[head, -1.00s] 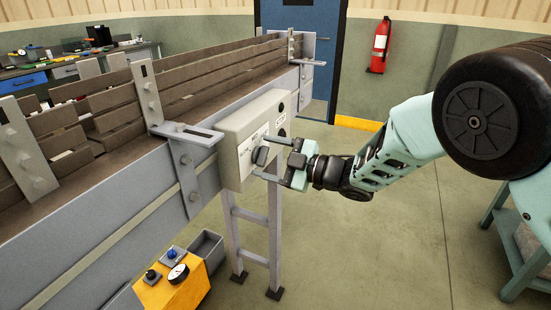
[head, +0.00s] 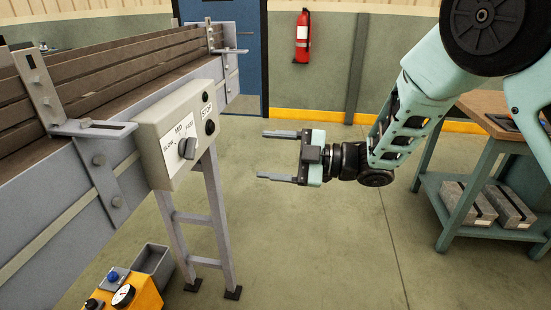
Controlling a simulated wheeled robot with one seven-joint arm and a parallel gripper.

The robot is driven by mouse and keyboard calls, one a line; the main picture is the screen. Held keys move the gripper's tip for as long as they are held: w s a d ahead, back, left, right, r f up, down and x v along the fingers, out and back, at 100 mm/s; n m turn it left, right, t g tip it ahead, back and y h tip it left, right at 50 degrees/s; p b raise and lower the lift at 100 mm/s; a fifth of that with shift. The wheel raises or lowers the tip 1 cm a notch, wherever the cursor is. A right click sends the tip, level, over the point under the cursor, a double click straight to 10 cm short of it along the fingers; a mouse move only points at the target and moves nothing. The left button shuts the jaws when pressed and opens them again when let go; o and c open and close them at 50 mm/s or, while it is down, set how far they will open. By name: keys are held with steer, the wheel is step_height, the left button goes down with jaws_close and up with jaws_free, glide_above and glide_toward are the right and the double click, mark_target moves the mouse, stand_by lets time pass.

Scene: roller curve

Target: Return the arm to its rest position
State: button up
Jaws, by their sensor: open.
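My gripper (head: 278,156) is open and empty in the head view, its two fingers pointing left. It hangs in free air to the right of a pale control box (head: 180,135) on the conveyor's side, clearly apart from it. The box carries a dark rotary knob (head: 187,148) with lettering around it, which seems to read SLOW, MID and a partly hidden third word. A round dark button (head: 210,127) sits under a STOP label. My arm reaches in from the upper right.
The conveyor (head: 95,150) runs along the left on a grey leg frame (head: 195,225). A yellow box (head: 130,292) and a grey bin (head: 154,261) stand low at its front. A workbench (head: 478,160) stands at right. A red extinguisher (head: 302,38) hangs behind. The middle floor is clear.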

steer(key=shift+d, duration=0.25)
steer(key=s+d+r+m+t+h, duration=0.1)
steer(key=s+d+m+t+h, duration=0.1)
steer(key=d+m+t+h, duration=0.65)
steer(key=s+d+f+m+g+h, duration=0.1)
steer(key=s+d+m+g+h, duration=0.3)
steer(key=s, duration=0.9)
steer(key=s+d+f+m+g+h+p, duration=0.1)
steer(key=s+d+m+g+h, duration=0.4)
steer(key=s, duration=0.8)
steer(key=shift+s+d+f+m+g, duration=0.2)
steer(key=shift+s+d+m+g, duration=0.15)
steer(key=shift+d+g, duration=0.25)
